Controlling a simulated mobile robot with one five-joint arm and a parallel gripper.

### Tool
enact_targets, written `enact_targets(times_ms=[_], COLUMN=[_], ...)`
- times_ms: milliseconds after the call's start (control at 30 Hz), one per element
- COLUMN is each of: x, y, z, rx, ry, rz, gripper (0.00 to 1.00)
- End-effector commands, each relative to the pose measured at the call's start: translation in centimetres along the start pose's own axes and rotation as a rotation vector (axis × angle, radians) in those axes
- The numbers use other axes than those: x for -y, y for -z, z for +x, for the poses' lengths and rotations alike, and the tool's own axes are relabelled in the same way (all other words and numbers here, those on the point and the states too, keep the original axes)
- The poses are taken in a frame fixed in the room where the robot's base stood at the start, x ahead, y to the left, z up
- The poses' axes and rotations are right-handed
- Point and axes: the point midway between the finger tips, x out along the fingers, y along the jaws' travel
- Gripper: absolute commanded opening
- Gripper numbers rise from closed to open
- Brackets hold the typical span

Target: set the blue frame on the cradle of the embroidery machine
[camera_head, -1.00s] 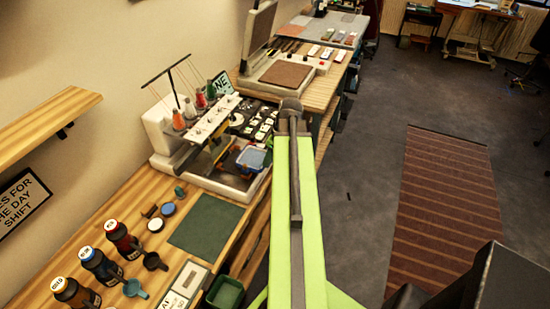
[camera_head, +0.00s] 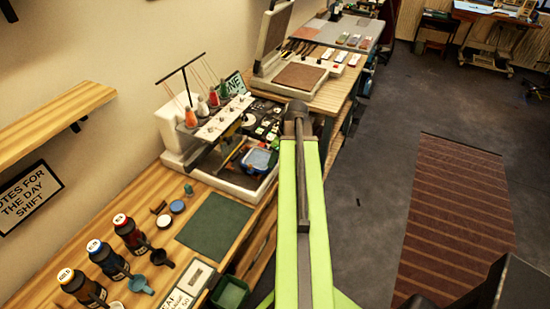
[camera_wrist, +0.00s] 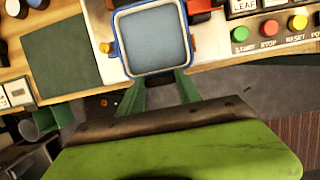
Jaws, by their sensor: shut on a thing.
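The blue frame (camera_wrist: 118,47), with a grey-blue panel inside, fills the upper middle of the wrist view. My gripper (camera_wrist: 158,78) is shut on its near edge; its dark green fingers show there. In the head view the blue frame (camera_head: 259,159) is over the base of the white embroidery machine (camera_head: 175,142), below and right of its needle head. My arm hides the gripper in that view. The cradle cannot be made out clearly; I cannot tell whether the frame touches it.
A button panel (camera_wrist: 270,30) is right of the frame in the wrist view. A dark green mat (camera_head: 215,226) lies in front of the machine, with several bottles further left. A heat press (camera_head: 290,78) stands beyond. Open floor is on the right.

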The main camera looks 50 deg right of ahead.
Motion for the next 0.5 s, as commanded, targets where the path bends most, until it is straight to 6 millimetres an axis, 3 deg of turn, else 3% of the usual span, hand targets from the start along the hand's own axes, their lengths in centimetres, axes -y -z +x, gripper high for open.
enact_targets(times_ms=[500], x=[0.03], y=[-0.69], z=[0.48], rx=[0.001], ry=[0.0], rz=[-0.001], gripper=[0.06])
